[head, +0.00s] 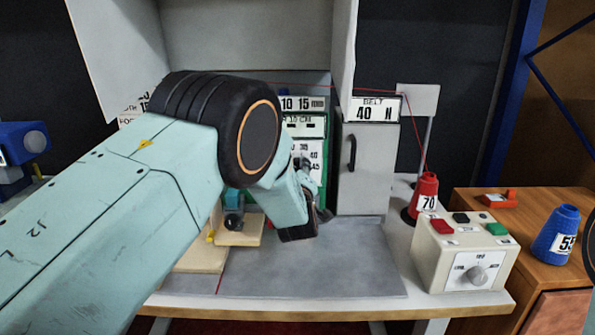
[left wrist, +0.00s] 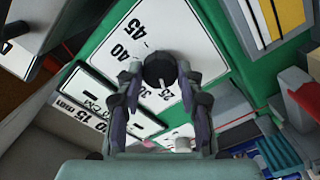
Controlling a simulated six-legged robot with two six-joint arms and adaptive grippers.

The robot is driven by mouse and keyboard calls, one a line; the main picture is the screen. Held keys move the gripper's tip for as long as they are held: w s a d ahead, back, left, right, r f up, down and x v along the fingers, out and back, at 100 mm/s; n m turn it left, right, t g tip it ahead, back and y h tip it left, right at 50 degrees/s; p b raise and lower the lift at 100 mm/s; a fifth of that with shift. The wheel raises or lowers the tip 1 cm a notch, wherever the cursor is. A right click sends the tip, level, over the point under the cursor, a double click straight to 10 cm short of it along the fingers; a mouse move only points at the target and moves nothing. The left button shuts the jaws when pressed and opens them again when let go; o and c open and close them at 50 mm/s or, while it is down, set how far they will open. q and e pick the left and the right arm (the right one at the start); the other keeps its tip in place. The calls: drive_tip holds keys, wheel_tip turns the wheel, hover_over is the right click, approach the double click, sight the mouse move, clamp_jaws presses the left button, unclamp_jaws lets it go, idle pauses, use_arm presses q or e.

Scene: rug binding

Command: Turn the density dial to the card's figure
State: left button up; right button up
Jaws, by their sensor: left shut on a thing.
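The density dial is a round black knob (left wrist: 160,70) on a white scale plate (left wrist: 128,38), in the left wrist view. The plate shows 45, 40, 30 and 25 around the knob, partly covered by my fingers. My left gripper (left wrist: 159,77) is shut on the knob, one finger on each side. I cannot tell which figure its pointer meets. In the head view my left arm hides most of the dial, and only the plate's right side (head: 315,160) shows. A white job card (head: 130,110) at the left is mostly covered by my arm; its figures are unreadable. My right gripper is not in view.
A grey unit (head: 370,185) marked "BELT 40 N" stands right of the dial. A red cone (head: 427,190) marked 70 and a control box (head: 462,255) with a knob stand farther right. The grey table plate (head: 340,265) in front is clear.

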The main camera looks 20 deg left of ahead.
use_arm(q)
drive_tip(key=shift+r, duration=0.2)
drive_tip(key=o, duration=1.2)
drive_tip(key=shift+w+f, duration=0.15)
drive_tip(key=shift+f, duration=0.05)
drive_tip(key=shift+c, duration=0.2)
drive_tip(key=shift+s, duration=0.25)
drive_tip(key=v, duration=0.7)
drive_tip(key=shift+s+d+r, duration=0.1)
drive_tip(key=shift+s+r, duration=0.05)
